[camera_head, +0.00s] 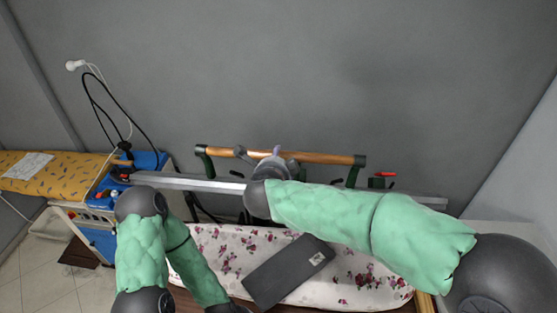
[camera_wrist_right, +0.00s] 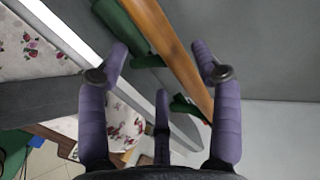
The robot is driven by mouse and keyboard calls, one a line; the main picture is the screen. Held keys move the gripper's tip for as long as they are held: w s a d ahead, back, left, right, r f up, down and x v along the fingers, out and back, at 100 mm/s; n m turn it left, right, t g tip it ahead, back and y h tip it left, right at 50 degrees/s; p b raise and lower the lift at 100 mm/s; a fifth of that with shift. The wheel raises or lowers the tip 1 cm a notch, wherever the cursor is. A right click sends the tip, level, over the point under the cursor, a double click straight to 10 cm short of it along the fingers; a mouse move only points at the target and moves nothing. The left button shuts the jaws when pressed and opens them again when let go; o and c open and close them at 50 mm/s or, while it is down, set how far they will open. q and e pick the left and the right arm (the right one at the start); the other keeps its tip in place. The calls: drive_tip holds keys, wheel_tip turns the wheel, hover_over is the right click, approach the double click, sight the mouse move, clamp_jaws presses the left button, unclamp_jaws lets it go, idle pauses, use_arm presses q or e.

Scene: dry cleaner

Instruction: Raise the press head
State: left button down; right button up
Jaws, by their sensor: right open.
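The press's long wooden handle bar (camera_head: 310,157) runs between green brackets behind the pale metal beam (camera_head: 190,184). My right gripper (camera_head: 272,160) is at the middle of this bar, partly hidden by my wrist. In the right wrist view, the open purple fingers (camera_wrist_right: 163,62) sit either side of the wooden bar (camera_wrist_right: 172,48), which slants between them; contact cannot be told. The floral padded press board (camera_head: 225,250) lies below, in front of the beam. My left arm is bent at the lower left; its gripper is out of frame.
A dark flat panel with a small label (camera_head: 290,270) lies over the floral board. A blue machine (camera_head: 100,195) with a yellow ironing surface (camera_head: 50,172) and a hanging cable stands at the left. A red-tipped lever (camera_head: 385,174) is right of the bar. Grey wall stands behind.

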drive_tip(key=shift+v, duration=2.75)
